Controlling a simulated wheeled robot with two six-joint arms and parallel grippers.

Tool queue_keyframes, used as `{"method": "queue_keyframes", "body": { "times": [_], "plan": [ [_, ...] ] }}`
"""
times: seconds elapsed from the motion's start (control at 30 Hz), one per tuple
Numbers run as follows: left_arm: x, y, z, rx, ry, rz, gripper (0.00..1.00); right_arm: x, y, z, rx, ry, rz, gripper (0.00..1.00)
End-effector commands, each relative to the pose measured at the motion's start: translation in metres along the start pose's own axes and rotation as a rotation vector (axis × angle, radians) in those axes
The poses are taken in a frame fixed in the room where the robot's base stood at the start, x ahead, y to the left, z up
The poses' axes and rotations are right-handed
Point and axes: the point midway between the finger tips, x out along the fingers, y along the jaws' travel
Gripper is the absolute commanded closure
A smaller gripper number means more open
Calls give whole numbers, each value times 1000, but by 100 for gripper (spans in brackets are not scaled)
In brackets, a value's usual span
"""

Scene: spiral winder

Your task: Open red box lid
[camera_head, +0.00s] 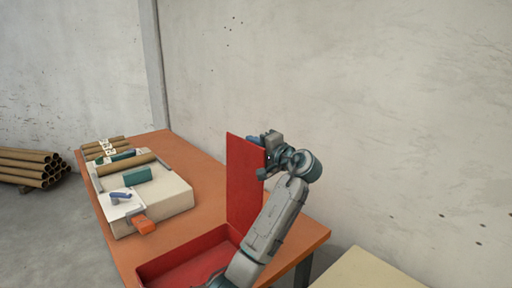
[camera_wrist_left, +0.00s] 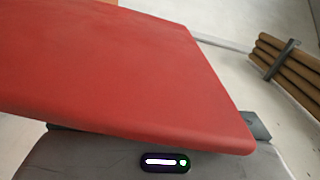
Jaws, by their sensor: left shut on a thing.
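The red box (camera_head: 150,268) sits on the orange table at the bottom of the head view, and its inside shows. Its red lid (camera_head: 243,180) stands about upright at the back of the box. The lid also fills much of the left wrist view (camera_wrist_left: 130,70). My left gripper (camera_head: 265,155) is shut on the lid near its upper right edge. In the wrist view, finger parts show at both sides of the lid's near edge. My left arm hides the right part of the box. My right gripper is in neither view.
A cream-coloured winder machine (camera_head: 165,205) with a cardboard tube and an orange part stands on the orange table (camera_head: 205,165), left of the lid. Stacked cardboard tubes (camera_head: 30,168) lie at far left. A pale surface (camera_head: 365,272) is at lower right. A concrete wall is behind.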

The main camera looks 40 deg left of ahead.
Motion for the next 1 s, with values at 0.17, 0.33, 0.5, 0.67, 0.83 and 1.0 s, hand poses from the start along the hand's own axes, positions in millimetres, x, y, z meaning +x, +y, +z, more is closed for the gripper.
{"method": "queue_keyframes", "body": {
  "times": [0.17,0.33,0.5,0.67,0.83,1.0],
  "plan": [
    [0,3,0,4,1,2,80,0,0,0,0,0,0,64],
    [0,2,0,3,1,1,66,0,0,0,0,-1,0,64],
    [0,2,0,3,1,1,66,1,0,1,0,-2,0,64],
    [-11,3,-1,2,3,4,66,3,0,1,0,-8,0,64],
    [-41,5,-1,0,5,6,66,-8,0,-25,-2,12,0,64],
    [-73,4,-1,0,4,6,66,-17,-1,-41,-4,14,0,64]
  ]
}}
